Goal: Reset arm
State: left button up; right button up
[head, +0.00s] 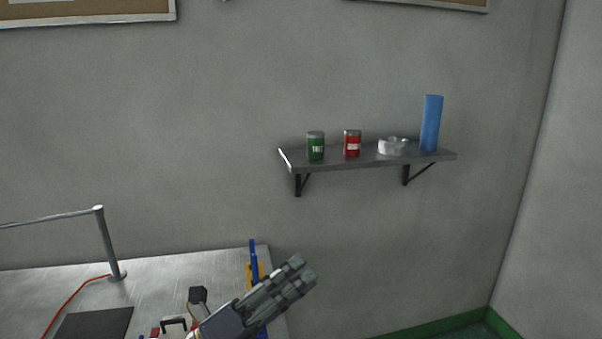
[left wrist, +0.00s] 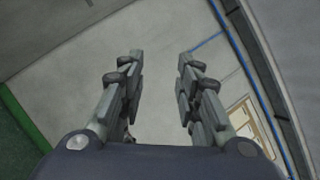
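My left gripper (head: 290,276) reaches up over the right end of the grey workbench in the head view, with its fingers angled to the upper right. In the left wrist view its two fingers (left wrist: 158,65) stand apart with nothing between them, so it is open and empty. My right gripper does not show in either view.
A wall shelf (head: 370,164) holds a green can (head: 316,147), a red can (head: 352,144), a white dish (head: 392,146) and a blue cylinder (head: 431,124). The workbench (head: 165,285) carries a metal post (head: 110,245) and a black mat (head: 95,324). The floor right of the bench looks clear.

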pick_arm(q)
jog(key=w+a+f+n+t+y, duration=0.2)
jog(key=a+f+n+t+y, duration=0.25)
jog(key=n, duration=0.45)
jog(key=w+a+f+n+t+y, duration=0.2)
jog(key=a+n+t+y, duration=0.2)
jog(key=a+n+y, duration=0.35)
jog(key=s+a+f+n+g+y, duration=0.3)
jog(key=f+n+y, duration=0.1)
jog(key=f+n, duration=0.25)
jog(key=s+a+f+n+g+y, duration=0.3)
jog(key=a+f+n, duration=0.15)
jog(key=f, duration=0.35)
jog(key=s+f+n+g, duration=0.3)
jog(key=s+f+g, duration=0.2)
jog(key=s+f, duration=0.45)
jog(key=s+f+n+g, duration=0.3)
jog(key=s+f+g, duration=0.3)
jog(key=s, duration=0.7)
notch_tip(320, 180, down, 25)
jog(key=s+g, duration=0.1)
jog(key=s+a+f+g+b, duration=0.1)
jog(key=s+a+f, duration=0.2)
jog(key=s+f, duration=1.4)
jog(key=shift+s+f, duration=0.2)
jog(key=shift+f, duration=0.3)
jog(key=shift+o, duration=0.5)
jog(key=shift+d+m, duration=0.15)
jog(key=shift+m, duration=0.1)
